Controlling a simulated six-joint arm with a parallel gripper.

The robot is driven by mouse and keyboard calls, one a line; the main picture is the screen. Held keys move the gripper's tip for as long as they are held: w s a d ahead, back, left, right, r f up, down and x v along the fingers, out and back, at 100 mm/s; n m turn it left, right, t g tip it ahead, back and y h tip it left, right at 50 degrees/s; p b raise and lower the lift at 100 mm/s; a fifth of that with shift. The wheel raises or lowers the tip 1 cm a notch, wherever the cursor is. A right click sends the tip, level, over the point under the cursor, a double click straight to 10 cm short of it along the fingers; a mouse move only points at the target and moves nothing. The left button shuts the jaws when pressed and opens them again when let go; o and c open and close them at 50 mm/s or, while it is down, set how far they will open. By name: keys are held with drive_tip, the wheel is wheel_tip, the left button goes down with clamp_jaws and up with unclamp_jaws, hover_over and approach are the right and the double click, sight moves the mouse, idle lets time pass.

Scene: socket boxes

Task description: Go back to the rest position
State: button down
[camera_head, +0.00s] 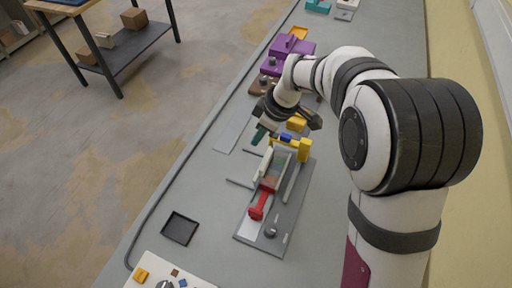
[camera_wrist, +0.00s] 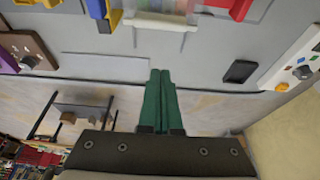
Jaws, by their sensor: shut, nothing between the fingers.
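My gripper (camera_wrist: 160,88) shows in the wrist view as two green fingers side by side, shut and empty. In the head view the green fingertips (camera_head: 259,135) are above the grey bench, left of a fixture with yellow, blue, white and red parts (camera_head: 272,180). The fingers do not touch anything that I can see. My arm reaches in from the right and bends down toward the bench, hiding part of it.
A black tray (camera_head: 180,229) lies on the bench at front left, by a white panel (camera_head: 150,270) with coloured pieces. Purple blocks (camera_head: 290,46) and a brown socket box (camera_head: 262,84) stand farther back. A shelf table (camera_head: 110,40) stands on the floor beyond the bench's left edge.

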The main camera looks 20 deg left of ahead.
drive_tip(key=s+d+r+m, duration=0.6)
drive_tip(key=d+r+m, duration=0.1)
drive_tip(key=d, duration=0.4)
drive_tip(key=s+d+m+h, duration=0.1)
drive_tip(key=s+d+m, duration=0.5)
drive_tip(key=s+m, duration=0.2)
drive_tip(key=s+d+m+h, duration=0.1)
drive_tip(key=s+d+m, duration=0.5)
drive_tip(key=s+m, duration=0.2)
drive_tip(key=shift+s+d+f+m, duration=0.15)
drive_tip(key=shift+s+m, duration=0.15)
drive_tip(key=shift+s, duration=0.6)
